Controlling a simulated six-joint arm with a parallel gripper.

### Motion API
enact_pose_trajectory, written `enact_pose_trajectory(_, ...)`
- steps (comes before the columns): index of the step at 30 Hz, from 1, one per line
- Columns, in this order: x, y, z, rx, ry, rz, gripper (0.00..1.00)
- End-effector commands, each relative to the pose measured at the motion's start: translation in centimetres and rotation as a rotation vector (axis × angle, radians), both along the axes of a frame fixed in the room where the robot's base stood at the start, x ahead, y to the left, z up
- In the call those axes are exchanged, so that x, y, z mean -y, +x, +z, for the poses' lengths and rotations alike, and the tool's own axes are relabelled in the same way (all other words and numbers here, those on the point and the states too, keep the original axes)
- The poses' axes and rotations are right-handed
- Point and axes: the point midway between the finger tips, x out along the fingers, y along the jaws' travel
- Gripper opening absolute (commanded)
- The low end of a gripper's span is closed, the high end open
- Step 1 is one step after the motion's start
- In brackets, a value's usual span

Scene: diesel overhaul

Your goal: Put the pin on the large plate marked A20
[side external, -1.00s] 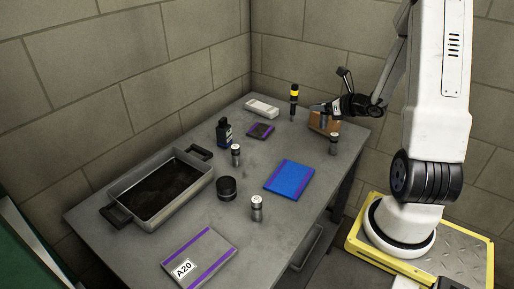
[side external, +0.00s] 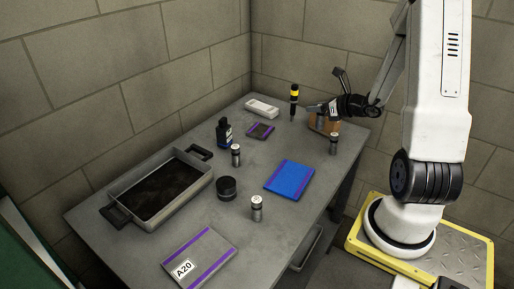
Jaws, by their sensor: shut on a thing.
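The large plate marked A20 (side external: 210,252) lies flat at the table's near end. It is grey with purple stripes and a white label reading A20. My gripper (side external: 314,108) is at the far right of the table, beside and above a brown box. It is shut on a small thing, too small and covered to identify. Three silver cylinders with dark bands stand upright: one left of the middle (side external: 236,155), one near the front (side external: 257,208), one at the right edge (side external: 334,144). I cannot tell which thing is the pin.
A grey tray with dark contents (side external: 160,208) fills the left. A black round cup (side external: 226,188), blue plate (side external: 289,177), dark bottle (side external: 224,133), small dark plate (side external: 260,131), white block (side external: 262,108), yellow-black tool (side external: 293,102) and the brown box (side external: 326,123) stand around the table.

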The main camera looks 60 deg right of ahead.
Motion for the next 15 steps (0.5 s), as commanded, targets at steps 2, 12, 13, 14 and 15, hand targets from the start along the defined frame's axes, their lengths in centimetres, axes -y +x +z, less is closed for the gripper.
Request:
enact_pose_trajectory(2,-1.0,0.9,0.0,0.002,-0.002,0.037,0.00)
enact_pose_trajectory(12,-8.3,5.9,-0.6,0.011,-0.014,0.274,0.00)
enact_pose_trajectory(13,-9.1,6.4,-0.6,0.013,-0.015,0.298,0.00)
enact_pose_trajectory(14,-9.9,6.7,-0.7,0.014,-0.017,0.321,0.00)
enact_pose_trajectory(15,-10.9,7.2,-0.7,0.016,-0.018,0.353,0.00)
